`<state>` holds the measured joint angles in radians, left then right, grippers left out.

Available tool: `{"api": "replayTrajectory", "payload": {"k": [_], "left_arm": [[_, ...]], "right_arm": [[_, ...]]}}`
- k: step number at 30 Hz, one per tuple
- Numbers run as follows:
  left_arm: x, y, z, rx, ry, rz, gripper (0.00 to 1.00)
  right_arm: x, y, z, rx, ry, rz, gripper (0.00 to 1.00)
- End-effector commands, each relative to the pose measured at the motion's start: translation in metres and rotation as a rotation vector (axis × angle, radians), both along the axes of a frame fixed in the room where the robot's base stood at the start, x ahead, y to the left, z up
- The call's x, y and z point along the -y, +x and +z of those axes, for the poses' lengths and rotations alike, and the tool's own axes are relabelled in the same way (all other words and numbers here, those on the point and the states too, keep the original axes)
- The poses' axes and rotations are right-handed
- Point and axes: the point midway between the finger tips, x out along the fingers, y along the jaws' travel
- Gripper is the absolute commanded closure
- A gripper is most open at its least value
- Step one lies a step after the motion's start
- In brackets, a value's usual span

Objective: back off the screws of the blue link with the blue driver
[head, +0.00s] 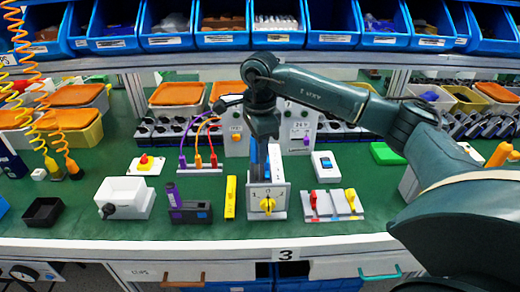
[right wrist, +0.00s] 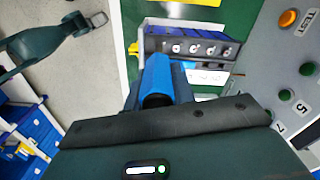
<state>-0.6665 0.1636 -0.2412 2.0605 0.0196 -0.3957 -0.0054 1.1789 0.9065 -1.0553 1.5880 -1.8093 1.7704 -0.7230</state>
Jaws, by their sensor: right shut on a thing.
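My right gripper (head: 264,132) points down over the middle of the bench, behind the rotary switch box (head: 281,205) with its yellow knob. It is shut on the blue driver, whose handle (right wrist: 158,82) stands out in the right wrist view. The driver's tip is hidden there. Past the handle, a dark block (right wrist: 180,44) carries blue parts and a row of several round screws. The blue link seems to be among these parts, but I cannot tell its outline or whether the driver touches a screw.
A grey panel (head: 300,127) with cables stands behind the gripper. A purple driver (head: 174,196) stands in a dark holder at left, beside a yellow block (head: 231,197). Blue bins (head: 222,22) line the back.

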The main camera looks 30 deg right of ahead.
Motion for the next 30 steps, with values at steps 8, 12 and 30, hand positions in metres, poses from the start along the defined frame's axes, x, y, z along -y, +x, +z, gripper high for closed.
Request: {"api": "replayTrajectory", "payload": {"k": [8, 12, 30], "left_arm": [[0.0001, 0.0002, -0.0002, 0.002, -0.001, 0.000, 0.64], [0.0001, 0.0004, -0.0029, 0.003, -0.001, 0.000, 0.64], [0.0003, 0.0006, -0.0046, 0.008, -0.002, 0.000, 0.64]], "right_arm": [[0.0001, -0.0003, -0.0012, -0.003, -0.001, 0.011, 1.00], [0.0002, 0.0010, -0.0018, -0.001, -0.001, 0.149, 1.00], [-0.0001, 0.0029, -0.0012, -0.002, 0.000, 0.442, 1.00]]}}
